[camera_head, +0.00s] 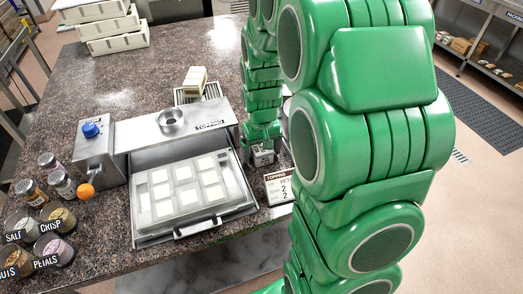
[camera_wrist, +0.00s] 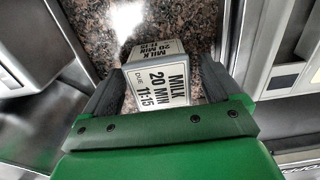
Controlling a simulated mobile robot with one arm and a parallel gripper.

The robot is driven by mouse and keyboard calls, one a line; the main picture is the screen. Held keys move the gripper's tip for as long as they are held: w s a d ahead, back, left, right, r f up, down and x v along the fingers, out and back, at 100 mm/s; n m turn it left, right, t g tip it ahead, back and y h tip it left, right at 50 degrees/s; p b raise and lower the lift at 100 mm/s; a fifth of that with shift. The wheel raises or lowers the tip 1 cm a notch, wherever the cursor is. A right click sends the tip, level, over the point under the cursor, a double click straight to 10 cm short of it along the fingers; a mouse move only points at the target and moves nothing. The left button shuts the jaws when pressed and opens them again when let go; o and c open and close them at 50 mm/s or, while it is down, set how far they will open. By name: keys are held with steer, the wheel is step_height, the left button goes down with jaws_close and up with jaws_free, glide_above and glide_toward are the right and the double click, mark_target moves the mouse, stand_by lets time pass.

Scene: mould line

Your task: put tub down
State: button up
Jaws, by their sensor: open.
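Several round tubs stand at the left front of the counter in the head view, among them the salt tub (camera_head: 22,224), the crisp tub (camera_head: 60,216) and the petals tub (camera_head: 54,250). I cannot tell which tub the task means. My gripper (camera_wrist: 158,82) is open, well to the right of these tubs. A white label block (camera_wrist: 160,80) reading "MILK 20 MIN DUE 11:15" stands between or just beyond its fingers; I cannot tell if they touch it. No tub shows in the wrist view. In the head view my arm hides much of the area around my gripper.
A topping machine (camera_head: 165,130) with a tray of pale squares (camera_head: 147,212) fills the middle of the counter (camera_head: 110,70). A topping card (camera_head: 279,187) stands to its right. Spice jars (camera_head: 62,184) and an orange ball (camera_head: 86,191) stand left. White crates (camera_head: 115,42) are stacked behind.

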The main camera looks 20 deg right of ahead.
mark_target(261, 148)
step_height(261, 148, up, 11)
steer(key=shift+f, duration=0.2)
steer(key=s+a+r, duration=0.1)
steer(key=s+a, duration=0.1)
steer(key=s, duration=0.7)
steer(key=s+a+r+g, duration=0.1)
steer(key=s+a+r, duration=0.1)
steer(key=s, duration=0.7)
steer(key=s+a+r, duration=0.1)
steer(key=s+a, duration=0.1)
steer(key=s, duration=0.8)
steer(key=shift+r+g, duration=0.35)
steer(key=shift+g, duration=0.05)
steer(key=shift+w, duration=0.1)
